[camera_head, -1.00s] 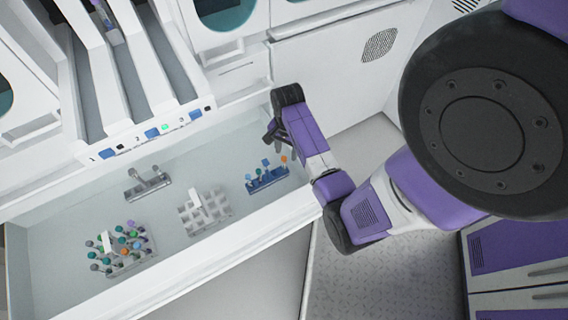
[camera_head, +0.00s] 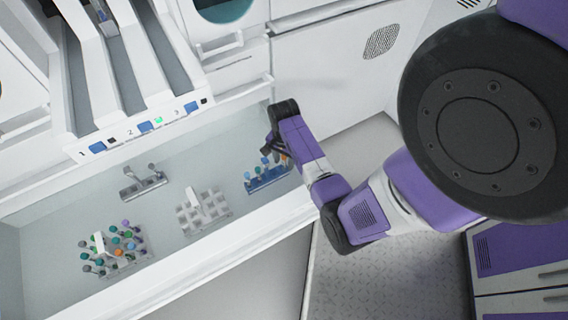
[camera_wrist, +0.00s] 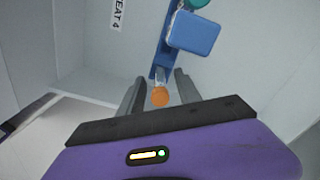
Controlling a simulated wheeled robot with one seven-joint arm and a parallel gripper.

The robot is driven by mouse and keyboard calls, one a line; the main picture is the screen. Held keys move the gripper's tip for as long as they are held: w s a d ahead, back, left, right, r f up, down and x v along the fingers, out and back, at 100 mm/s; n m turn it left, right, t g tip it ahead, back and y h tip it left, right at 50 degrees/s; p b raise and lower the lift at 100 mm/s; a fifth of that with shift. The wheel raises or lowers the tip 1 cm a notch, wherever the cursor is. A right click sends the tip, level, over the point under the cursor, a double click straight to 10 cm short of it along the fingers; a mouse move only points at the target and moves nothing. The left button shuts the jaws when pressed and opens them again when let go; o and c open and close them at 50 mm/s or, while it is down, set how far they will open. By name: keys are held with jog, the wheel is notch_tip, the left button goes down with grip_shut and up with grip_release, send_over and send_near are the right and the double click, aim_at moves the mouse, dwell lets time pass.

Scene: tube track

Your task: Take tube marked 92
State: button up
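My gripper (camera_head: 273,148) is above the right end of a small blue rack (camera_head: 268,180) holding several capped tubes. In the wrist view its two grey fingers are open (camera_wrist: 160,84), one on each side of an orange-capped tube (camera_wrist: 159,97). Gaps show between the cap and both fingers. The blue rack (camera_wrist: 157,70) runs up from there, with a large blue block (camera_wrist: 194,32) and a teal cap (camera_wrist: 196,2) beyond the orange cap. No number 92 is readable on any tube.
The blue rack stands in a white tray-like trough (camera_head: 60,205). A grey rack (camera_head: 204,212), a crowded tube rack (camera_head: 128,265) and a small grey holder (camera_head: 143,184) stand left of it. A white three-lane track unit (camera_head: 140,75) is behind.

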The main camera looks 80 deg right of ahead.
grip_shut()
notch_tip(320, 180, up, 10)
jog(key=p, duration=0.3)
jog(key=shift+p, duration=0.3)
